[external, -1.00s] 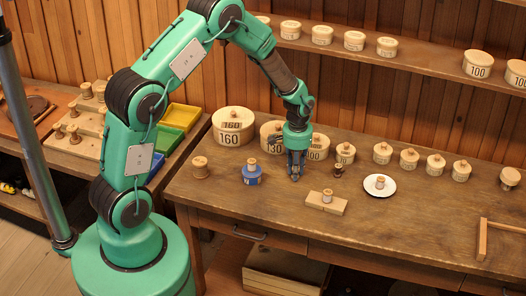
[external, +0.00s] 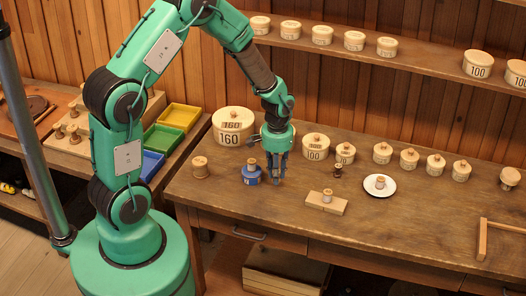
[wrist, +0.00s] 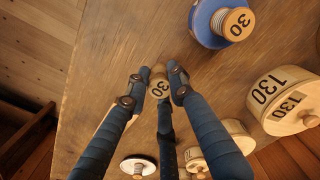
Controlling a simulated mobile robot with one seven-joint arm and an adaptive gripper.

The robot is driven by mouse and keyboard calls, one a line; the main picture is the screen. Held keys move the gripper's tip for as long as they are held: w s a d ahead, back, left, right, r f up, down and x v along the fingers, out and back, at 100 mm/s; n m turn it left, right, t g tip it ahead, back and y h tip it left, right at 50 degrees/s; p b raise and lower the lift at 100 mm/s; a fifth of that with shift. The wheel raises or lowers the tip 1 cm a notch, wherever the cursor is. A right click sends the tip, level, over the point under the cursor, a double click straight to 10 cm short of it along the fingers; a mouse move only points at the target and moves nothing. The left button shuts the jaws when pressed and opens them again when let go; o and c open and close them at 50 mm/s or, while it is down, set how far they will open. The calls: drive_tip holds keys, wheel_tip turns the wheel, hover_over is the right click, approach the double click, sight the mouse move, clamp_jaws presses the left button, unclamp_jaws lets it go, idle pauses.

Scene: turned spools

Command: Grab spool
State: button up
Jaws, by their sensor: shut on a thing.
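My gripper (wrist: 160,78) is shut on a small wooden spool (wrist: 159,86) marked 30, held between blue fingertips in the wrist view. In the external view my gripper (external: 277,180) points down just above the bench, and its fingers hide the held spool. A blue tin (external: 251,178) with another spool (external: 251,162) on top stands close to its left. That spool (wrist: 238,23) also reads 30 in the wrist view.
A lone spool (external: 200,167) stands at left. The right middle of the bench is clear.

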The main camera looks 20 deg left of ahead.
drive_tip(key=shift+s+a+r, duration=0.1)
drive_tip(key=shift+s+a, duration=0.35)
drive_tip(key=shift+s, duration=0.5)
drive_tip(key=shift+s+a+r, duration=0.1)
drive_tip(key=shift+s+a, duration=0.35)
drive_tip(key=shift+s, duration=0.45)
drive_tip(key=shift+s+a+r, duration=0.1)
drive_tip(key=shift+s+a, duration=0.35)
drive_tip(key=shift+s, duration=0.5)
